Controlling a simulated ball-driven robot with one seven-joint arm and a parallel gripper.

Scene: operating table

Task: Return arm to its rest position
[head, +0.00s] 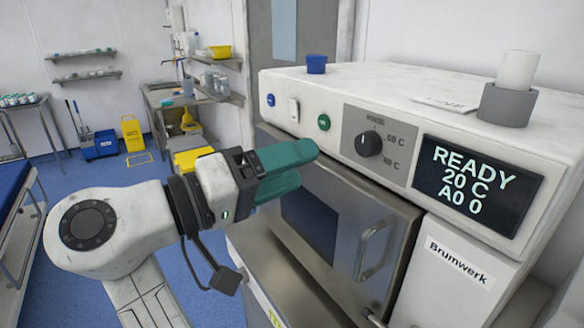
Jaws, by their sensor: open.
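My gripper (302,168) has green fingers and is at the end of my white arm in the middle of the head view. The fingers are spread apart with nothing seen between them. They point right, in front of the upper left part of a white Brunwerk machine (455,265). I cannot tell whether the fingertips touch it. The machine's steel door (345,225) looks shut. Its display (475,185) reads READY, 20 C, A0 0. A black knob (368,143) is on its panel.
On the machine's top stand a blue cup (316,64) and a grey holder (506,104) with a white roll. A blue table (14,185) is at the left edge. A yellow wet-floor sign (132,133) and shelves are farther back. Blue floor (75,180) is open behind my arm.

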